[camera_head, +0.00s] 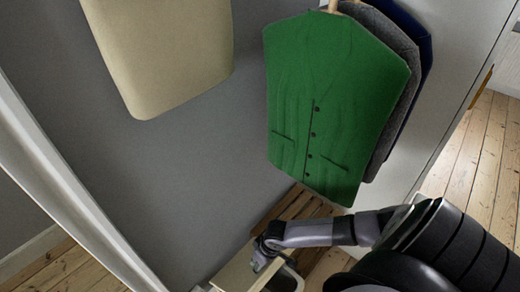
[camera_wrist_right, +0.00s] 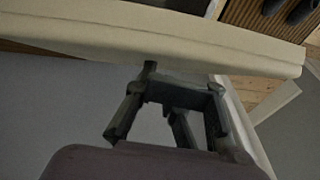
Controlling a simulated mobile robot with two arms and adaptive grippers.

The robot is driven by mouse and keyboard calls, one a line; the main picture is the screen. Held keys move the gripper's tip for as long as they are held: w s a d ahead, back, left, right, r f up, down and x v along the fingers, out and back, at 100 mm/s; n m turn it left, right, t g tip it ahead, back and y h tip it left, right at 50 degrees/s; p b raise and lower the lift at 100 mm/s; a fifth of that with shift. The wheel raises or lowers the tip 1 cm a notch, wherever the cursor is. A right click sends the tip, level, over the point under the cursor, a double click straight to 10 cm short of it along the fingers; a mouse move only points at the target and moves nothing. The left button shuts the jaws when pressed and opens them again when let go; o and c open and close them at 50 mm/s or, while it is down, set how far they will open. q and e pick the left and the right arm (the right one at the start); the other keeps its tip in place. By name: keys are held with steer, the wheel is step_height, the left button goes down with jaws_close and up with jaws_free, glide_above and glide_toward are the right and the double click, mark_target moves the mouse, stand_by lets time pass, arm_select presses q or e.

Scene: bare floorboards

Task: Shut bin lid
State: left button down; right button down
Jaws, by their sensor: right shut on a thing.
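The cream bin lid (camera_head: 236,272) shows at the bottom of the head view, partly cut off by the frame edge. In the right wrist view it is a long pale panel (camera_wrist_right: 190,38) slanting across the top. My right gripper (camera_head: 266,248) is at the lid's upper right edge, shut on it. In the right wrist view the gripper's dark fingers (camera_wrist_right: 168,98) meet the panel's near edge, and the exact contact is hard to see. Most of the bin's body is hidden or out of frame. My left gripper is in neither view.
A green vest (camera_head: 335,105) hangs with darker garments behind it, above a slatted wooden rack (camera_head: 298,207). A large beige box-like thing (camera_head: 165,50) is at the upper left. Dark shoes (camera_wrist_right: 300,10) show beyond the lid. Bare floorboards (camera_head: 480,165) lie at the right.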

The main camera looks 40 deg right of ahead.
steer(key=shift+s+f, duration=0.4)
steer(key=s+f, duration=0.3)
steer(key=shift+d+b, duration=0.35)
steer(key=shift+d, duration=0.05)
steer(key=shift+s+d+f, duration=0.1)
steer(key=shift+s+f, duration=0.7)
steer(key=shift+f, duration=0.05)
steer(key=s+f+b, duration=0.4)
steer(key=f+b, duration=0.2)
steer(key=f, duration=0.3)
steer(key=shift+s+d, duration=0.15)
steer(key=shift+d, duration=0.15)
steer(key=shift+f, duration=0.25)
